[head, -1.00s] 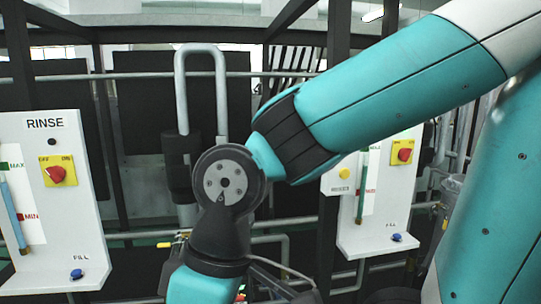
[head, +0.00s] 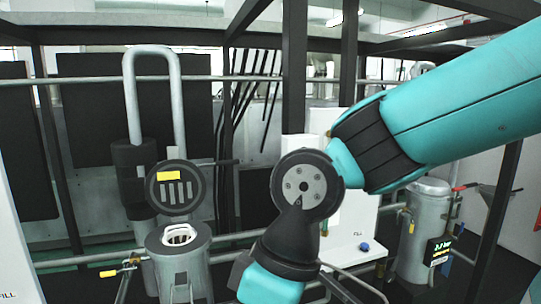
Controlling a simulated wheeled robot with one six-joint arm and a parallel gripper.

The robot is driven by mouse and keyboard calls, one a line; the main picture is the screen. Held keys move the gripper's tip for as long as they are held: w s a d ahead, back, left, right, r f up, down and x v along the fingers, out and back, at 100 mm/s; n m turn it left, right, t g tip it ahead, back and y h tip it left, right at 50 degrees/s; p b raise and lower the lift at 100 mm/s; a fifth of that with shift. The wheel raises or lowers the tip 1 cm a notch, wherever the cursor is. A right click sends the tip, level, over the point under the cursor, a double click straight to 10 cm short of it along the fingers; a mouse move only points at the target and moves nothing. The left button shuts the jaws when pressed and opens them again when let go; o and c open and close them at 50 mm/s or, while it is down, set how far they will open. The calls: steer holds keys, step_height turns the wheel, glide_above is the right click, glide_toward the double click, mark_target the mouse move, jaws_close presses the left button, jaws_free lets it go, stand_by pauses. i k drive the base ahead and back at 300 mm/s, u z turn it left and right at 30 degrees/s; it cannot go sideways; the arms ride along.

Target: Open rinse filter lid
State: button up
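A grey cylindrical filter housing (head: 181,262) stands at the lower left, right of the panel edge marked FILL. Its top is open and a white, basket-like insert shows inside. A round black lid (head: 175,188) with a yellow label stands upright behind the opening, its slotted face toward me. I cannot read a name on this housing, so I cannot tell for sure that it is the rinse filter. My arm crosses from the upper right and bends down right of the housing. My gripper is below the picture, out of view.
A second metal canister (head: 424,235) with a closed top stands at the right, with a red-handled valve and a small lit display (head: 439,250). A white panel (head: 352,225) with a blue knob is partly behind my arm. Pipes and dark frame posts stand behind.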

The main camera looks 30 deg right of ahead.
mark_target(175, 186)
steer(key=z, duration=0.25)
steer(key=i, duration=1.15)
steer(key=u, duration=0.8)
